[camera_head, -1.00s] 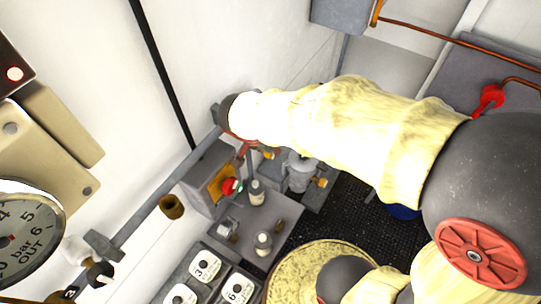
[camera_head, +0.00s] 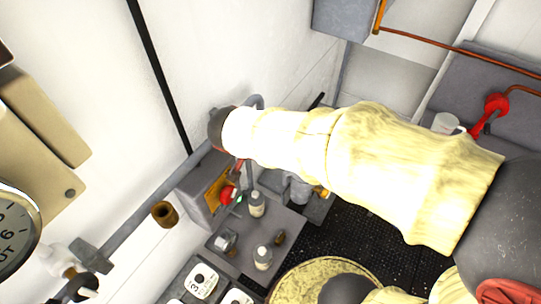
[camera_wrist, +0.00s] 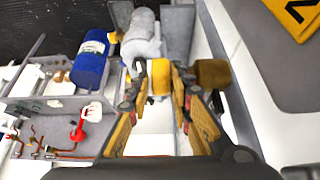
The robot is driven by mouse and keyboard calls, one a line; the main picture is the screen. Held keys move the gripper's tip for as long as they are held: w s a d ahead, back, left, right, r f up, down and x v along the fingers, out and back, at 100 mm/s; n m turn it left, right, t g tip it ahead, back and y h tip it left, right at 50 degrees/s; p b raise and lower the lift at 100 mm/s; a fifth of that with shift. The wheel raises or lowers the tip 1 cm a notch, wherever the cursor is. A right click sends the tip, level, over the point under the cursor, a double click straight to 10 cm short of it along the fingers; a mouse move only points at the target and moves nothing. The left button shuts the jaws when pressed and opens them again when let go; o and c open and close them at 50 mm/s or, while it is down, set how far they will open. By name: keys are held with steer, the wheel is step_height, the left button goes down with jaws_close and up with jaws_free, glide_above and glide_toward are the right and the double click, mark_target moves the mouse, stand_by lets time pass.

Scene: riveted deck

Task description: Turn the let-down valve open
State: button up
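In the wrist view my gripper (camera_wrist: 160,92) is open, its two yellow-padded fingers apart. A brass-yellow knob (camera_wrist: 160,76) lies between and just beyond the fingertips; I cannot tell whether they touch it. A second, darker brass knob (camera_wrist: 212,73) is right of the right fingertip. A grey rounded fitting (camera_wrist: 142,40) stands behind the first knob. No label shows which part is the let-down valve. In the head view the gripper is hidden by my cream-sleeved arm; a grey fitting (camera_head: 298,188) shows below the sleeve.
A grey box with a red knob (camera_head: 228,194) is on the left wall, above a bench with small bottles (camera_head: 257,204). A red-handled valve (camera_head: 494,104) is at right. A blue cylinder (camera_wrist: 92,58) and red handle (camera_wrist: 79,130) are left of the gripper. A gauge (camera_head: 12,235) is at far left.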

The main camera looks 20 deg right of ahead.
steer(key=shift+o, duration=0.4)
steer(key=v, duration=1.2)
